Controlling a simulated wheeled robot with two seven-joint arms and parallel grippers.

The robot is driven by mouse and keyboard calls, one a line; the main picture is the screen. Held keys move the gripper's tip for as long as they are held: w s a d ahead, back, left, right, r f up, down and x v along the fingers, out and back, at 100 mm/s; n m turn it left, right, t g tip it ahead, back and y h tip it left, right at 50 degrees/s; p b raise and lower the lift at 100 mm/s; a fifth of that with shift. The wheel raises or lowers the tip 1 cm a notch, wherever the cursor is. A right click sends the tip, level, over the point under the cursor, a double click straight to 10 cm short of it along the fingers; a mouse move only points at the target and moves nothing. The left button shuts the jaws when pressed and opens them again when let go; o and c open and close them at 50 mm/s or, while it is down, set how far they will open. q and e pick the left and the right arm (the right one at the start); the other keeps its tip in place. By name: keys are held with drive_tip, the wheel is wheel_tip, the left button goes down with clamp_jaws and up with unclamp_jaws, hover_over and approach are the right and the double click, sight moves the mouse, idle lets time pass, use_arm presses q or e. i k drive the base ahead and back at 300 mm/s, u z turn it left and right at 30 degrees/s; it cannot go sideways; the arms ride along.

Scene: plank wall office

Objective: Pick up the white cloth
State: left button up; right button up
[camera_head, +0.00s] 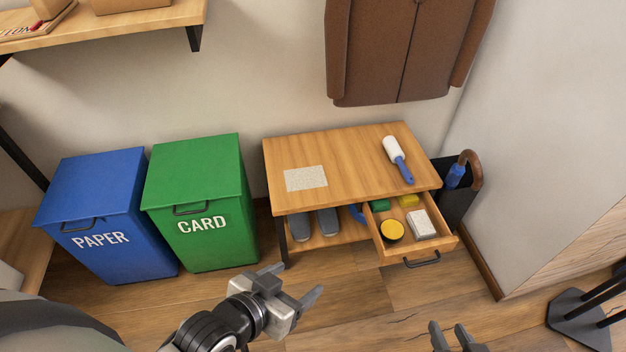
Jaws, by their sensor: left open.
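A folded whitish cloth (421,223) lies in the right front part of the pulled-out drawer (450,243) of a wooden bench. A flat pale speckled rectangle (305,178) lies on the bench top; I cannot tell whether it is cloth. My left gripper (293,284) is open and empty, in front of the bench and left of the drawer. My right gripper (449,328) shows at the bottom edge, with its fingers apart and nothing seen between them. It is nearer to me than the drawer.
The drawer also holds a yellow-topped round tin (392,230), a green block (380,205) and a yellow block (408,200). A lint roller (396,158) lies on the bench top (345,150). Blue (100,220) and green (200,200) bins stand left. A black stand (585,315) is right.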

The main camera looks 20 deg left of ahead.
sight(421, 224)
drive_tip(key=k, duration=0.65)
drive_tip(key=z, duration=0.4)
drive_tip(key=i, duration=1.65)
drive_tip(key=u, duration=0.75)
